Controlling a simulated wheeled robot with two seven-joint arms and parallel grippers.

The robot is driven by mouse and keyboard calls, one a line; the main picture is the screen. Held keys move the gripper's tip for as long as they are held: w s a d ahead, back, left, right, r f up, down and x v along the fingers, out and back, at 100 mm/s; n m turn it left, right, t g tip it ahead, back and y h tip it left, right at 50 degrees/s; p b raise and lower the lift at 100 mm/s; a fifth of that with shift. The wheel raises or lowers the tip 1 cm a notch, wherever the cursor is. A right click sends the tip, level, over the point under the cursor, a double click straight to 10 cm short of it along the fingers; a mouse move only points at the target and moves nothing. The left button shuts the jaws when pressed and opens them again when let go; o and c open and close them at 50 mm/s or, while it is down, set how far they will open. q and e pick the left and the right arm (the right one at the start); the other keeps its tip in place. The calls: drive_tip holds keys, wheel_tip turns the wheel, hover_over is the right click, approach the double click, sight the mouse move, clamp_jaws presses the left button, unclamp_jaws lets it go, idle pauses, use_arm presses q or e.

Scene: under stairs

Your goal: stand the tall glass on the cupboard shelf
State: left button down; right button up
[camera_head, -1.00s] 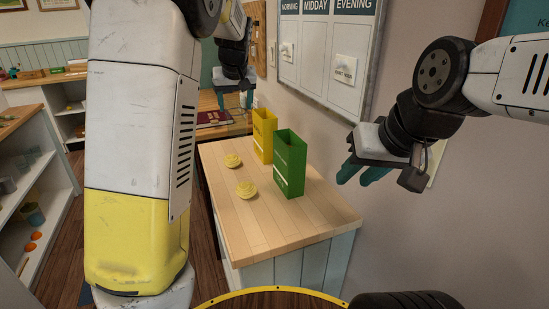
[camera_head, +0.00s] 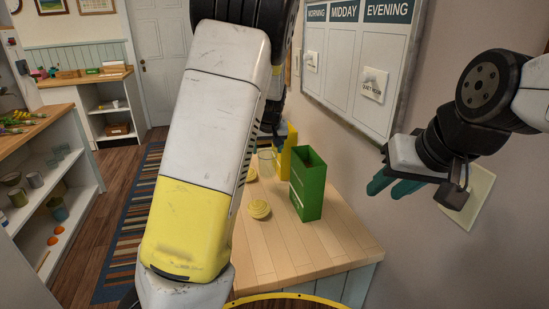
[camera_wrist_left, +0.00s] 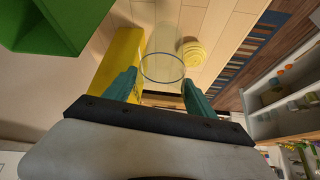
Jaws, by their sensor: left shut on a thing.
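The tall clear glass (camera_wrist_left: 163,66) is between the teal fingers of my left gripper (camera_wrist_left: 161,84) in the left wrist view, its round rim facing the camera. My left gripper is shut on it. In the head view the glass (camera_head: 265,158) shows faintly beside the yellow box, and my left arm hides most of that gripper. A white open cupboard (camera_head: 82,187) with cups on its shelves stands at the left; its shelves also show at the right of the left wrist view (camera_wrist_left: 262,103). My right gripper (camera_head: 391,187) is open and empty near the right wall.
A wooden counter (camera_head: 290,252) holds a green box (camera_head: 308,186), a yellow box (camera_head: 284,152) and yellow round things (camera_head: 259,209). A striped rug (camera_head: 122,235) lies on the floor between counter and cupboard. Another open cabinet (camera_head: 88,92) stands behind.

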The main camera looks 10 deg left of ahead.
sight(268, 160)
use_arm(q)
drive_tip(key=shift+f, duration=2.35)
drive_tip(key=shift+f, duration=0.15)
drive_tip(key=shift+c, duration=1.5)
unclamp_jaws()
